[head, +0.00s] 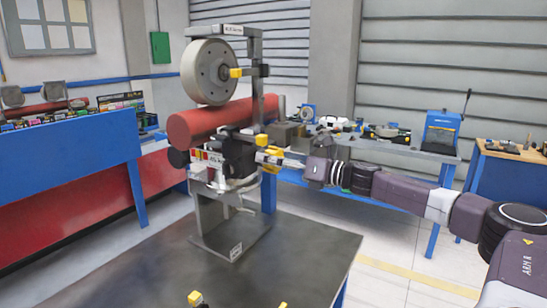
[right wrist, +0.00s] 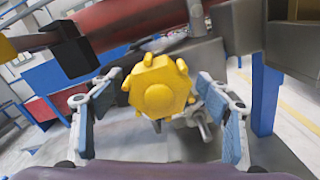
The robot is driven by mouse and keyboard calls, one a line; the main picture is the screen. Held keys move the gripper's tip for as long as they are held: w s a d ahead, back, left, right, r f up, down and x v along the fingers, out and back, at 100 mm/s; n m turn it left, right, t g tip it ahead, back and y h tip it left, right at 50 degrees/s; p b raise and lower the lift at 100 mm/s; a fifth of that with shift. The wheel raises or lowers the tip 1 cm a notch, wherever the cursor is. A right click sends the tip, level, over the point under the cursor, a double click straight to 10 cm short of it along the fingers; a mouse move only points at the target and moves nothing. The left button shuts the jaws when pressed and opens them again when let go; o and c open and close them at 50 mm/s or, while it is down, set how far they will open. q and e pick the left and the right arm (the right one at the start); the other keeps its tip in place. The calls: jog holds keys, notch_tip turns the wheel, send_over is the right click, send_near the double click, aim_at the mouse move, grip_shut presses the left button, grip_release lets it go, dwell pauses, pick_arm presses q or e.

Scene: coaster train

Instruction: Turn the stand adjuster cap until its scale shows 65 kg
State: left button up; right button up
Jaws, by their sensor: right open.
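The yellow lobed adjuster cap (right wrist: 157,88) faces the camera in the right wrist view. In the head view a yellow piece at the stand's right side (head: 268,157) appears to be this cap. The grey stand (head: 205,215) is upright on the dark table. My right gripper (right wrist: 155,84) is open, with one blue-and-grey finger on each side of the cap and visible gaps between. In the head view my right gripper (head: 287,159) reaches the stand from the right. I cannot read any scale. My left gripper is not in view.
A large grey wheel (head: 209,72) and a red cylinder (head: 222,120) sit above the cap. Another yellow knob (head: 262,140) is close above it. Small yellow-topped parts (head: 195,298) show at the bottom edge. The dark table top (head: 300,250) is bare right of the stand.

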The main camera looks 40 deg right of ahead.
jog(key=shift+c, duration=0.6)
jog(key=shift+s, duration=0.1)
jog(key=c, duration=1)
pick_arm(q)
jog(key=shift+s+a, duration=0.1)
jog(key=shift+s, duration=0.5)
pick_arm(e)
jog(key=shift+c, duration=0.2)
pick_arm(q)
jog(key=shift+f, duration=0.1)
